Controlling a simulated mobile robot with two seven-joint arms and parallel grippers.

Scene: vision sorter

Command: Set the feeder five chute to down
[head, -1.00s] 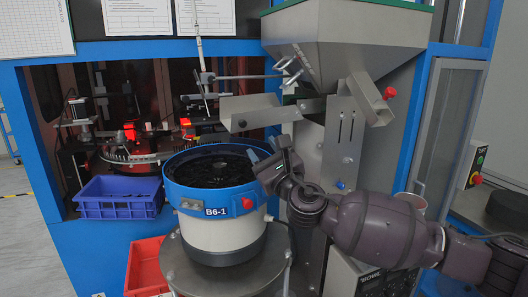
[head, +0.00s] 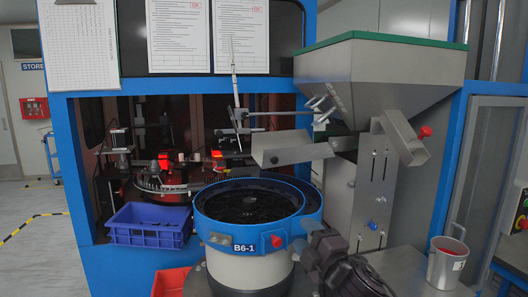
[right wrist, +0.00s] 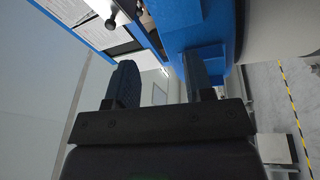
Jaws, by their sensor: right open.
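A grey metal hopper (head: 378,85) with a green rim stands at the right. A short grey chute (head: 401,137) with a red knob (head: 425,132) slants down to the right on its front. A wider metal chute tray (head: 290,150) extends left over the bowl. No label shows which one is feeder five. My right gripper (head: 303,250) is low beside the white and blue bowl, below both chutes and apart from them. In the right wrist view its two dark fingers (right wrist: 158,75) are apart with nothing between them. My left gripper is not seen.
The bowl (head: 250,247) is marked B6-1. A blue crate (head: 150,233) sits left of it, with a red bin (head: 172,282) below. A metal mug (head: 446,264) stands at the right.

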